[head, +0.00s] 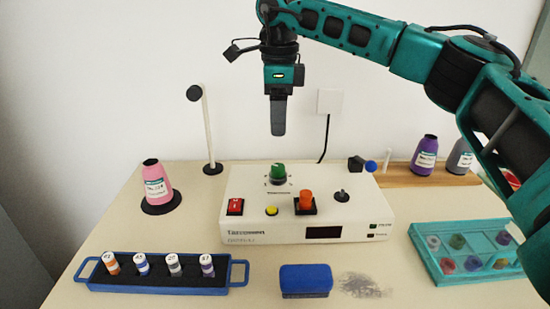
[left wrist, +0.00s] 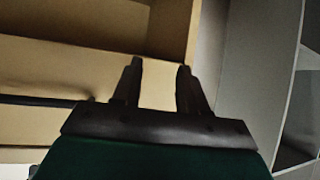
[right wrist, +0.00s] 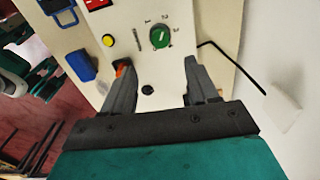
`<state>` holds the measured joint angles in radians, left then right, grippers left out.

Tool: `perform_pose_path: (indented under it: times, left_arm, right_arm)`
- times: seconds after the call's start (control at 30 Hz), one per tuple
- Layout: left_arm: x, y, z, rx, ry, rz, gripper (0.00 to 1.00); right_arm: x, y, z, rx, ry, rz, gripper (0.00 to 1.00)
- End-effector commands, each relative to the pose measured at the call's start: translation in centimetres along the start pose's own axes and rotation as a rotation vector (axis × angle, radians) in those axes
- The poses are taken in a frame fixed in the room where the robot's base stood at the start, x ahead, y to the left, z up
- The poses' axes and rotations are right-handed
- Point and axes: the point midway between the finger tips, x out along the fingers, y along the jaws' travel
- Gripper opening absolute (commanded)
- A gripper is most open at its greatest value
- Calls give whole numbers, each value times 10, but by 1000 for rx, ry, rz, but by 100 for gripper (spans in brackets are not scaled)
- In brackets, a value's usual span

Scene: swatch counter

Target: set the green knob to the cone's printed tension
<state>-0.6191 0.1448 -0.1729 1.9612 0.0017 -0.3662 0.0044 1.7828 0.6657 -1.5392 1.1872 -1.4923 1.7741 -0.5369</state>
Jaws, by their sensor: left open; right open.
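The green knob (head: 278,172) stands at the back of the white machine's top. In the right wrist view the green knob (right wrist: 159,37) has a white mark, and the digits 1, 2 and 3 are printed around it; the mark seems to slant toward the 2. The pink cone (head: 158,192) stands upright on a black disc at the left; its label print is too small to read surely. My right gripper (head: 278,133) is open and empty, above the knob and apart from it. My left gripper (left wrist: 158,80) is open and empty, facing wooden panels, outside the head view.
The white machine (head: 245,208) also carries a red switch (head: 235,206), a yellow button (head: 271,211), an orange knob (head: 306,198) and a small black lever (head: 342,196). A blue vial rack (head: 238,272), a blue block (head: 305,280) and a teal tray (head: 428,262) lie in front.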

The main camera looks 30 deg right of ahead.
Motion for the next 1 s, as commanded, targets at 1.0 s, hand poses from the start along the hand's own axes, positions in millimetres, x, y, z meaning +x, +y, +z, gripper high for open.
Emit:
perform_pose_path:
  times: [1.0]
  left_arm:
    - [4, 4, -3, -3, 10, 10, 43]
  right_arm:
    - [108, 0, 0, 0, 0, 1, 54]
